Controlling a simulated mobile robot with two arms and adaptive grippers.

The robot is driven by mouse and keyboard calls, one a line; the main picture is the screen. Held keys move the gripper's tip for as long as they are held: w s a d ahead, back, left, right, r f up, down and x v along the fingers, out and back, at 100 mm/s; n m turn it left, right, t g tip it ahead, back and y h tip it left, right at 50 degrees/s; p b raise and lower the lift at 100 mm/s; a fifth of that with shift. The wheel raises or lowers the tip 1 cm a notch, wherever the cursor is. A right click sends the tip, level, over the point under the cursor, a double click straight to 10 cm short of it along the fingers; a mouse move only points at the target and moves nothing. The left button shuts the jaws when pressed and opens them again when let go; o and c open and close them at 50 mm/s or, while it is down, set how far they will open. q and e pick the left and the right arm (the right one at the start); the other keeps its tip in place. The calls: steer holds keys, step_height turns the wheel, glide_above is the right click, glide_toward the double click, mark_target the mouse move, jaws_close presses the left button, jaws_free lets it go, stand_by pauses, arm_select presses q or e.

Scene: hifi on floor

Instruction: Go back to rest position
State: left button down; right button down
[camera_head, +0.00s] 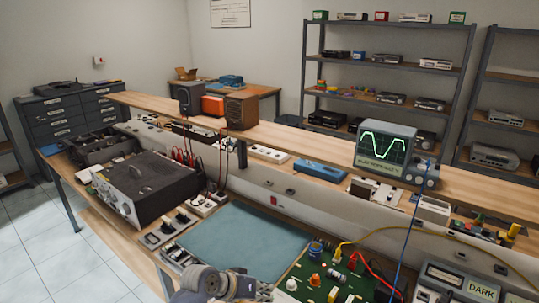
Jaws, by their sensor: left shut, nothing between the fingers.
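My left gripper (232,286) shows at the bottom edge of the head view, with grey rounded parts of my arm beside it. It is shut and holds nothing. It is over the front of the workbench, near the lower edge of the blue-green mat (245,240) and left of the green circuit board (325,280). The rest of the arm is cut off by the picture's edge. My right gripper is not in view.
A large black instrument (150,190) stands left of the mat. An oscilloscope (385,150) with a green wave sits on the raised shelf. Yellow, red and blue cables (410,230) run over the bench at the right. A meter reading DARK (480,288) is at the lower right. Tiled floor (60,255) lies open at the left.

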arm_select(q)
steer(key=s+a+f+g+y, duration=0.1)
steer(key=s+a+y, duration=0.1)
steer(key=s+a, duration=0.7)
steer(key=s+a+f+y, duration=0.1)
steer(key=s+a+y, duration=0.25)
steer(key=s, duration=1.05)
steer(key=s+a+f+g+y, duration=0.1)
steer(key=s+a+y, duration=0.1)
steer(key=s+a, duration=0.7)
step_height(320, 180, down, 28)
steer(key=s+d+g+b, duration=0.1)
steer(key=s+d+b, duration=0.1)
steer(key=s+b, duration=0.1)
steer(key=s+a+f+g+b, duration=0.1)
steer(key=s+a+f, duration=0.1)
steer(key=s+f, duration=1.5)
step_height(320, 180, down, 2)
steer(key=shift+a+f+b, duration=0.1)
steer(key=shift+a+b, duration=0.25)
steer(key=shift+b, duration=0.05)
